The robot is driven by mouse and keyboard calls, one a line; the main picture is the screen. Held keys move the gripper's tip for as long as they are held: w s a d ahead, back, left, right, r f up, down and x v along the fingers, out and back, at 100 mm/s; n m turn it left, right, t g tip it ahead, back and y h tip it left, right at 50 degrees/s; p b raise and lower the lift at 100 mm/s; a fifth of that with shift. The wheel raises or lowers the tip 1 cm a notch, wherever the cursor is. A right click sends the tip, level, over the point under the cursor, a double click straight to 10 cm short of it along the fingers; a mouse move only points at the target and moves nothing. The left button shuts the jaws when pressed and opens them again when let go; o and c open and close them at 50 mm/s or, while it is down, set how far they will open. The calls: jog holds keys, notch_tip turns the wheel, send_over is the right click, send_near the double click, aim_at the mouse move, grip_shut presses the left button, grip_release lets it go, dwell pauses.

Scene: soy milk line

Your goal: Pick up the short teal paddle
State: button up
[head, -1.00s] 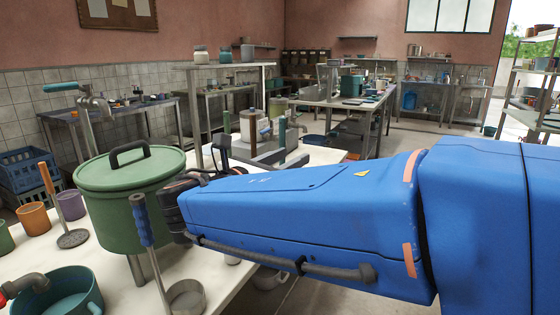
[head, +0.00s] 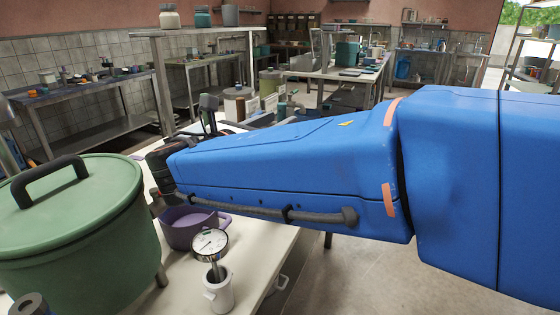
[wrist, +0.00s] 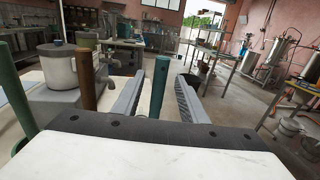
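Several upright handles show in the wrist view. A short teal one (wrist: 159,85) stands between the two grey fingers of my gripper (wrist: 158,100), with gaps visible on both sides. I take it as the teal paddle; its lower end is hidden behind my gripper's body. A brown handle (wrist: 87,72) and a longer green-teal one (wrist: 15,95) stand to the left, outside the fingers. My gripper is open.
A large green lidded pot (head: 80,225) stands at the left of the head view. A purple pot (head: 192,228) and a dial gauge in a white cup (head: 218,290) stand near my arm. A grey machine with a white canister (wrist: 58,72) is left in the wrist view.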

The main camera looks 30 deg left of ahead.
jog(key=w, duration=0.6)
jog(key=shift+w, duration=0.2)
jog(key=shift+d, duration=0.15)
grip_shut()
